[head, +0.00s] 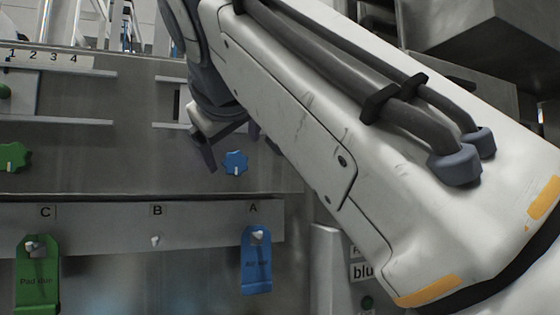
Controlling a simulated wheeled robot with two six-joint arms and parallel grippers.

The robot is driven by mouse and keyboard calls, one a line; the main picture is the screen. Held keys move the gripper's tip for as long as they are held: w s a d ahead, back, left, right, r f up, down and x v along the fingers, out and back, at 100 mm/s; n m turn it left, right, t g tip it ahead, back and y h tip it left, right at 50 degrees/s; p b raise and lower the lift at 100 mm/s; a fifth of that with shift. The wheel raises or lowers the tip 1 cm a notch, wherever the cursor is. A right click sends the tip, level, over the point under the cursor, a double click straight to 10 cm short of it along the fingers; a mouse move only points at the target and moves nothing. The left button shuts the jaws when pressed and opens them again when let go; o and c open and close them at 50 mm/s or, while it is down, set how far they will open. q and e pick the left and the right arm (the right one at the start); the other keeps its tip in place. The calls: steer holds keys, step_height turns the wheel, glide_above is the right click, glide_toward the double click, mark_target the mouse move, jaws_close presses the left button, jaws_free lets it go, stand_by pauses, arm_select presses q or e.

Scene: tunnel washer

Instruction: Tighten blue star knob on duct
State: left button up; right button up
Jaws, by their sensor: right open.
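The blue star knob (235,162) sits on the grey metal duct (110,165), with a small pale mark at its lower edge. My right gripper (222,150) is just to the left of and above the knob, with its dark fingers apart. One finger points down at the knob's left side, and the other is partly hidden behind my arm. I cannot tell whether either finger touches the knob. My left gripper is not in view.
A green star knob (13,157) is at the far left. Below runs a rail (110,224) with hooks C, B and A. A green tag (37,280) hangs on C and a blue tag (256,265) on A; B is empty. My right arm covers much of the right side.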

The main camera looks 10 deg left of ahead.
steer(key=shift+v, duration=2.15)
